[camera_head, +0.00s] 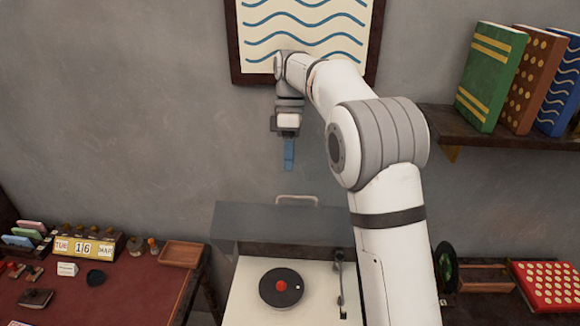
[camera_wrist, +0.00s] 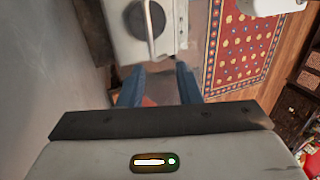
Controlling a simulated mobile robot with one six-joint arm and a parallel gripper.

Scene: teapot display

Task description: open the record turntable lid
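The record turntable (camera_head: 240,298) has a cream deck with a dark record (camera_head: 281,287) and a tonearm (camera_head: 341,280), both uncovered. Its grey see-through lid (camera_head: 240,218) stands raised along the back edge, with a pale handle (camera_head: 297,199) on its top edge. My gripper (camera_head: 289,166) hangs above and behind the handle, near the wall, with clear space between them. In the wrist view my gripper (camera_wrist: 158,72) has its two blue fingers apart, nothing held between them. The turntable (camera_wrist: 165,45) is cut off at the top there.
A red-topped desk (camera_head: 120,295) with a calendar (camera_head: 84,247) and a wooden tray (camera_head: 183,254) stands left. A shelf (camera_head: 500,138) with books is at upper right, and a framed picture (camera_head: 310,25) hangs behind my arm. A patterned rug (camera_wrist: 240,50) lies on the floor.

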